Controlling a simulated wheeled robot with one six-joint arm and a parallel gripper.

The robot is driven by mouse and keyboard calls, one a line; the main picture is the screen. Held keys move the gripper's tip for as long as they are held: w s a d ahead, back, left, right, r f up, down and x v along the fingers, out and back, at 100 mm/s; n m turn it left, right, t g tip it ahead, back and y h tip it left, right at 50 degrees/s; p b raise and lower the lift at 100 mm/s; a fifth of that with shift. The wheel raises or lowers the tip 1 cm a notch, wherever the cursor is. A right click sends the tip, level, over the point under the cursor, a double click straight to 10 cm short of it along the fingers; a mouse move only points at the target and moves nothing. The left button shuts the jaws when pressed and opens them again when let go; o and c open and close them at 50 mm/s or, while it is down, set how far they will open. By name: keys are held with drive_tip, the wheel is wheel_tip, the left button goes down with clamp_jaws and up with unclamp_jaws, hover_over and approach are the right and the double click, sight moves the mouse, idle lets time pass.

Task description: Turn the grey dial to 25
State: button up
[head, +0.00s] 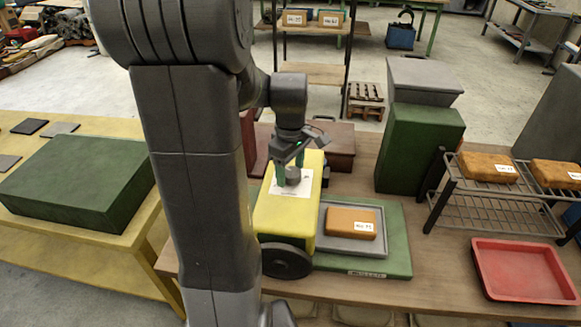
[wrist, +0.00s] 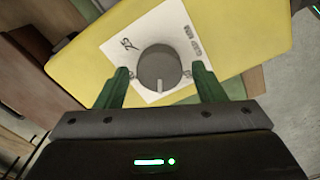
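The grey dial (wrist: 159,66) is a round knob on a white plate (wrist: 121,48) on top of a yellow machine (wrist: 225,30). A light pointer line on the dial points toward the bottom of the wrist view. A mark that looks like 25 is at the plate's upper left, and small print at its upper right is hard to read. My gripper (wrist: 160,72) is open, with a green finger either side of the dial and a gap at each. In the head view my gripper (head: 290,160) is right over the dial (head: 293,176).
A grey tray with an orange labelled block (head: 350,223) lies right of the machine on a green base (head: 398,240). A wire rack (head: 500,212) and red tray (head: 523,270) stand farther right. A green box (head: 80,180) sits on the left table.

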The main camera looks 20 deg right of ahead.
drive_tip(key=c, duration=0.9)
drive_tip(key=shift+o, duration=0.2)
drive_tip(key=shift+m, duration=0.3)
drive_tip(key=m, duration=0.4)
drive_tip(key=shift+d+m, duration=0.15)
drive_tip(key=shift+m, duration=0.15)
drive_tip(key=m, duration=0.5)
drive_tip(key=shift+d, duration=0.1)
drive_tip(key=m, duration=0.6)
drive_tip(key=shift+d+m, duration=0.1)
drive_tip(key=shift+m, duration=0.3)
drive_tip(key=m, duration=0.6)
drive_tip(key=shift+s+m, duration=0.15)
drive_tip(key=shift+m, duration=0.25)
drive_tip(key=shift+r, duration=0.1)
